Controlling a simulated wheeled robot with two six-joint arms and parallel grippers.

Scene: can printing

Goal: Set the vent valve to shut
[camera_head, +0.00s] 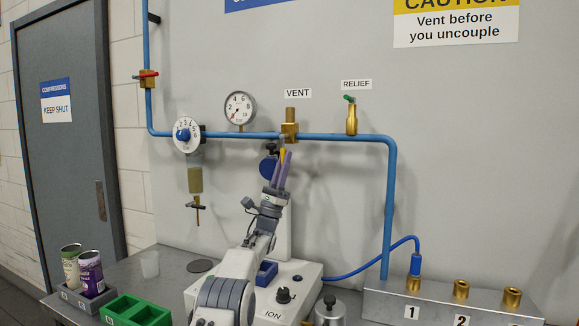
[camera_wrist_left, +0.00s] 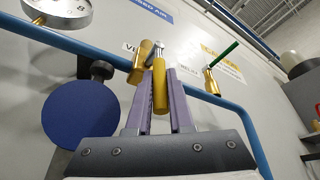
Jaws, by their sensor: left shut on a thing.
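The brass vent valve (camera_head: 290,128) sits on the blue pipe (camera_head: 340,137) under the VENT label (camera_head: 298,93). Its yellow lever (camera_head: 283,153) points down from the valve, across the pipe. In the left wrist view the vent valve (camera_wrist_left: 141,62) is at the top, and the lever (camera_wrist_left: 160,88) stands between the two purple fingers. My left gripper (camera_head: 282,164) is just below the valve, shut on that lever; the left wrist view also shows the gripper (camera_wrist_left: 162,82). The lever's lower end is partly hidden by the fingers in the head view. My right gripper is out of view.
The relief valve (camera_head: 351,118) with a green lever stands to the right. A gauge (camera_head: 240,107) and a numbered dial (camera_head: 186,134) are on the left. A blue disc (camera_head: 268,167) is close beside my left gripper. A white machine (camera_head: 290,295) stands below.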

